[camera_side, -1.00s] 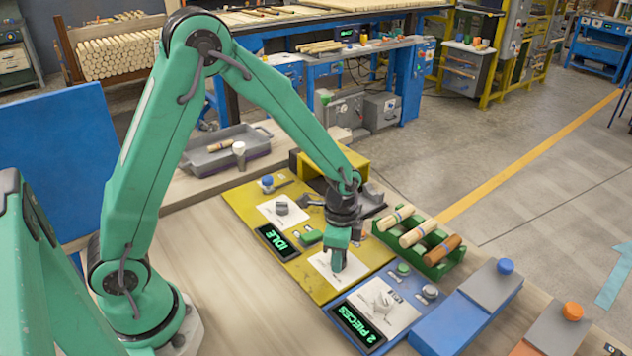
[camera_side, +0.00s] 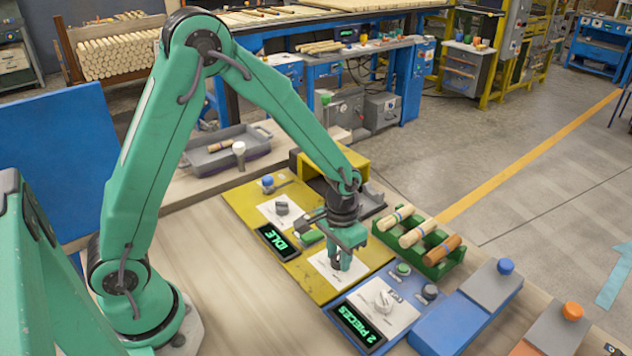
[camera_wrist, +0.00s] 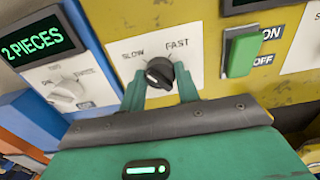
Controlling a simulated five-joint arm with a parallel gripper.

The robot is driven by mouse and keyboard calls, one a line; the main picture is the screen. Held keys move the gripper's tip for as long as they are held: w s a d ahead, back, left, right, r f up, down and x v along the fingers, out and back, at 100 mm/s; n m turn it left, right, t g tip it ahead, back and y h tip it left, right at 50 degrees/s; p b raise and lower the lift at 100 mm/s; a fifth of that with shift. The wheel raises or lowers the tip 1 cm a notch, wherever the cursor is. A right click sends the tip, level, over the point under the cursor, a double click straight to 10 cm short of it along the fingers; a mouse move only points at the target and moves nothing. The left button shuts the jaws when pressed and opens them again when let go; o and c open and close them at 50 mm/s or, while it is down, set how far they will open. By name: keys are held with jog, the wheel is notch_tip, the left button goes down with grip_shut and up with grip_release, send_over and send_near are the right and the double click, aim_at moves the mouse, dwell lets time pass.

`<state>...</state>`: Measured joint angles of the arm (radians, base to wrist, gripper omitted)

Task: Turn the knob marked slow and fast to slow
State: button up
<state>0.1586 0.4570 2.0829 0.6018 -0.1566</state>
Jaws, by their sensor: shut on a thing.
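A dark round knob (camera_wrist: 159,73) sits on a white plate (camera_wrist: 125,46) marked SLOW at upper left and FAST at upper right in the wrist view. My gripper (camera_wrist: 160,82) is shut on this knob, with one green finger on each side. A light mark shows on the knob's face, but which word it points to is not clear. In the side view my gripper (camera_side: 341,262) reaches down to the white plate (camera_side: 322,272) on the yellow panel, and its fingers mostly hide the knob.
A green ON/OFF switch (camera_wrist: 242,52) is right of the knob. On the left, a blue panel holds a white knob (camera_wrist: 66,92) and a "2 PIECES" display (camera_wrist: 38,40). The side view shows an IDLE display (camera_side: 278,242) and a green rack (camera_side: 432,262) with turned wood pieces.

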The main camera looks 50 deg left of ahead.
aim_at(339, 254)
jog(key=shift+n, duration=0.6)
jog(key=shift+r, duration=0.1)
jog(key=o, duration=1)
jog(key=shift+r, duration=3.8)
jog(key=shift+r, duration=0.15)
